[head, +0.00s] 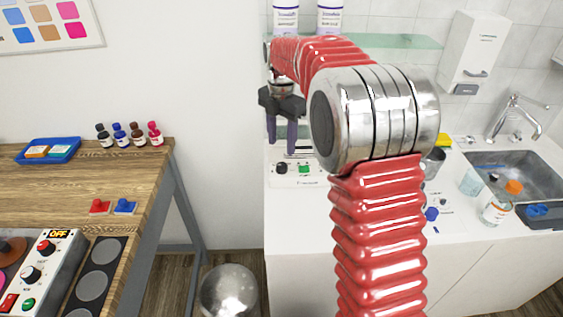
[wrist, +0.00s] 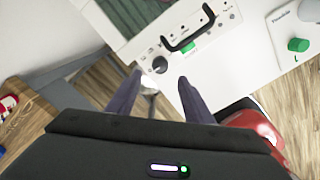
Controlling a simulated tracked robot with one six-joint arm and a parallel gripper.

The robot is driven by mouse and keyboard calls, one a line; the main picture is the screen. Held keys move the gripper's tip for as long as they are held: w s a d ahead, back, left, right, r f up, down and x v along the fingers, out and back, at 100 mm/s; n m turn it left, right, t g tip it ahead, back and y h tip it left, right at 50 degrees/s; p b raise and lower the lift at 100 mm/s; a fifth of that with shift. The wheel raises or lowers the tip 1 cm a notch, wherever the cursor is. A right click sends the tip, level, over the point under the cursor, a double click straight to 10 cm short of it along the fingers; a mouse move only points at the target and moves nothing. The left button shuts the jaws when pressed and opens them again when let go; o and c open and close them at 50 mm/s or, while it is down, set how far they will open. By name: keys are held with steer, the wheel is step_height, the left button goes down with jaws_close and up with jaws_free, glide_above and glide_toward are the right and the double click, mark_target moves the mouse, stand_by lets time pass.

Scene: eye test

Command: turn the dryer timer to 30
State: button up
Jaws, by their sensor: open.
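A white control panel (head: 313,181) on the white counter carries a black round knob (head: 282,168) and a green button (head: 304,169). I take the black knob for the dryer timer; its scale and pointer are too small to read. My gripper (head: 281,147) is open and empty, fingers pointing down, just above the knob in the head view. In the wrist view the knob (wrist: 160,65) shows between and slightly beyond the dark fingertips (wrist: 160,77). I cannot tell whether they touch it. A black handle (wrist: 188,32) stands beside the knob, near the green button.
My red arm hides part of the counter. Bottles (head: 495,207), a cup (head: 470,181) and a sink (head: 517,176) are at right. A wooden table (head: 85,183) at left holds another control box (head: 42,270) reading OFF.

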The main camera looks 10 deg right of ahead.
mark_target(282, 165)
step_height(282, 165, down, 8)
steer(key=shift+f, duration=0.25)
steer(key=shift+c, duration=0.5)
steer(key=c, duration=0.9)
